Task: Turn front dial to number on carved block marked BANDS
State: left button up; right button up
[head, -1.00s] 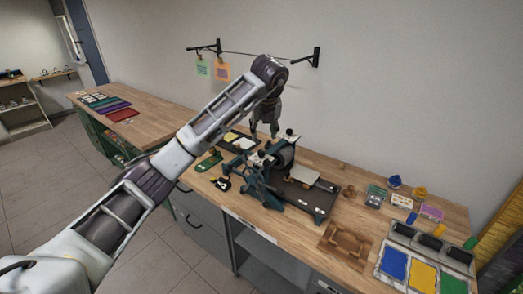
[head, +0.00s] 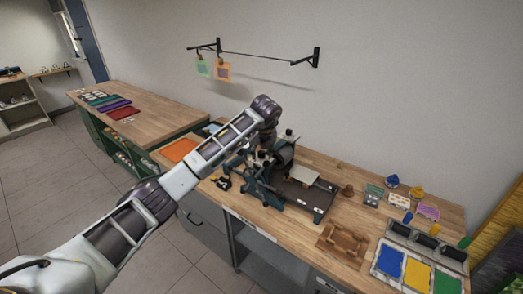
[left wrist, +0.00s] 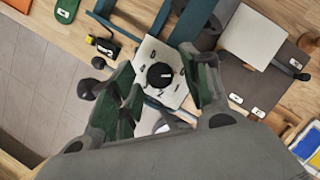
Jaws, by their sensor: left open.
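A dark press-like machine (head: 300,190) stands on the wooden bench in the head view. In the left wrist view, its pale plate (left wrist: 150,52) carries a round black dial (left wrist: 160,75) with a white mark and numbers around it, only partly readable. My left gripper (left wrist: 158,62) is open over this plate, its green-padded fingers on either side of the dial, with no visible grip on it. In the head view my arm largely hides the gripper. A wooden carved piece (head: 343,243) lies at the bench front; no BANDS lettering is readable. My right gripper is not in view.
Colour pads in a tray (head: 418,270) are at the right. Small stamps and boxes (head: 398,200) stand at the back right. A black tool with a yellow part (left wrist: 103,45) lies left of the dial plate. A line with hanging prints (head: 204,67) is on the wall.

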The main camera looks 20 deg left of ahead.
pick_arm(q)
jog(key=shift+w+a+f, duration=0.1)
jog(key=shift+f, duration=0.2)
jog(key=c, duration=1)
